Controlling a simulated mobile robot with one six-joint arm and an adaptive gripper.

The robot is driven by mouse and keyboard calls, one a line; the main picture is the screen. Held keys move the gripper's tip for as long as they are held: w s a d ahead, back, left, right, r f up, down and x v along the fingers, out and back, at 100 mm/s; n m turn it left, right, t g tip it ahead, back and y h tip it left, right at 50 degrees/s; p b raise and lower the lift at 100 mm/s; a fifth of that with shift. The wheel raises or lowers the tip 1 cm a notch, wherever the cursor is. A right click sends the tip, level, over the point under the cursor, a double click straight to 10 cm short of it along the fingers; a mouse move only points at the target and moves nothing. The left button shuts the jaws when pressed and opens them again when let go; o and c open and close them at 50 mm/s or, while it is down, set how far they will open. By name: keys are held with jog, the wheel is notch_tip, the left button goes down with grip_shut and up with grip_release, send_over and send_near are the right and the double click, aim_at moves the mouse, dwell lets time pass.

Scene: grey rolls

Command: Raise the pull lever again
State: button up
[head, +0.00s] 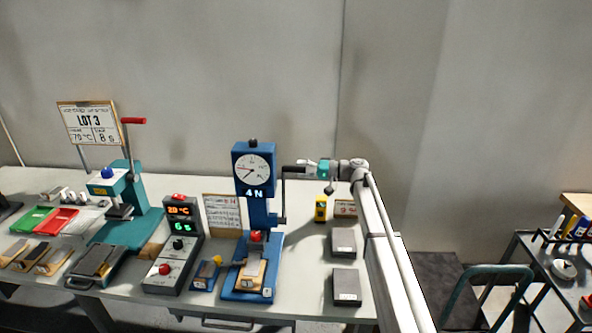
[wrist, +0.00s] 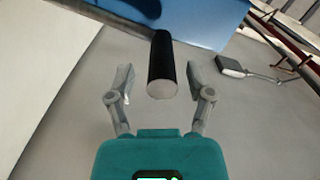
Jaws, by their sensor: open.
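The blue pull tester (head: 254,205) stands on the bench with a round dial and a "4 N" readout. Its pull lever has a black handle (head: 292,170) at the top of a thin arm that rises along the tester's right side. My gripper (head: 309,168) is at the handle's right end, at about its height. In the wrist view the black handle (wrist: 161,70) points toward me between the two spread fingers of my gripper (wrist: 163,86). A gap shows on each side. The gripper is open and holds nothing.
A teal press (head: 127,205) with a red-tipped lever stands at left. A dark control box (head: 181,245) with lit digits is beside the tester. Grey blocks (head: 343,242) and a yellow device (head: 321,209) lie right of it. A trolley (head: 560,265) stands far right.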

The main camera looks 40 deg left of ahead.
jog(key=v, duration=1)
dwell(0.4)
jog(key=s+d+f+m+t+h, duration=0.2)
jog(key=d+f, duration=0.2)
jog(key=d, duration=0.8)
jog(key=s+d+f+m+t+h, duration=0.25)
jog(key=d+f, duration=0.25)
jog(key=d, duration=0.7)
jog(key=s+d+f+m+t+h, duration=0.1)
jog(key=d+f+t+h, duration=0.2)
jog(key=d, duration=0.8)
jog(key=s+d+f+m+h, duration=0.1)
jog(key=s+d, duration=0.4)
jog(key=d, duration=0.5)
jog(key=s+d+f+m+t+h, duration=0.1)
jog(key=s+d+f+m+h, duration=0.1)
jog(key=d, duration=0.8)
jog(key=s+d+f+m+t+h, duration=0.1)
jog(key=s+d+f+m+h, duration=0.1)
jog(key=s+d, duration=0.6)
jog(key=d+f+h, duration=0.1)
jog(key=d+h, duration=0.1)
jog(key=d, duration=0.1)
jog(key=shift+f, duration=0.3)
jog(key=shift+s+a+t+h, duration=0.1)
jog(key=shift+t+h, duration=0.15)
jog(key=shift+c, duration=0.3)
